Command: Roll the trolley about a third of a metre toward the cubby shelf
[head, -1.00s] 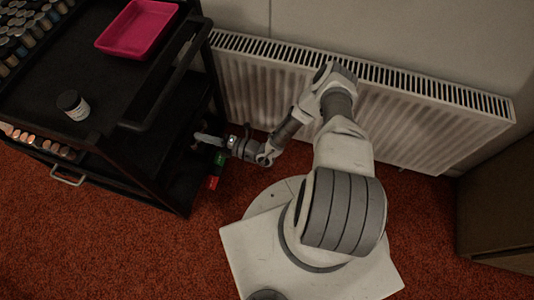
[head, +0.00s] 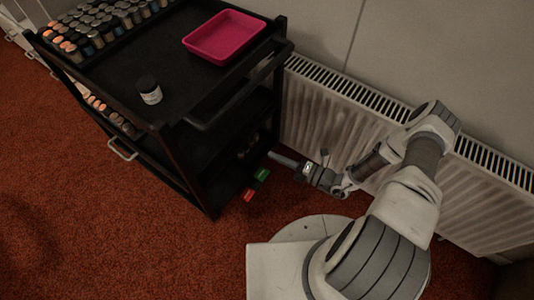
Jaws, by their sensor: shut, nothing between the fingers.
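The black trolley (head: 178,107) stands left of centre, on the red carpet. A pink tray (head: 223,37), a small dark jar (head: 149,90) and rows of small jars (head: 105,25) are on its top. A metal handle (head: 122,150) shows on its near left side. My gripper (head: 274,157) is shut and empty, low at the trolley's right end. I cannot tell whether its tip touches the trolley. The cubby shelf cannot be made out for certain.
Red and green small items (head: 257,184) show by the trolley's lower right end. A white radiator (head: 330,120) runs along the wall behind my arm. Open carpet (head: 70,220) lies at the left and front. A pale furniture edge (head: 12,28) shows at the upper left.

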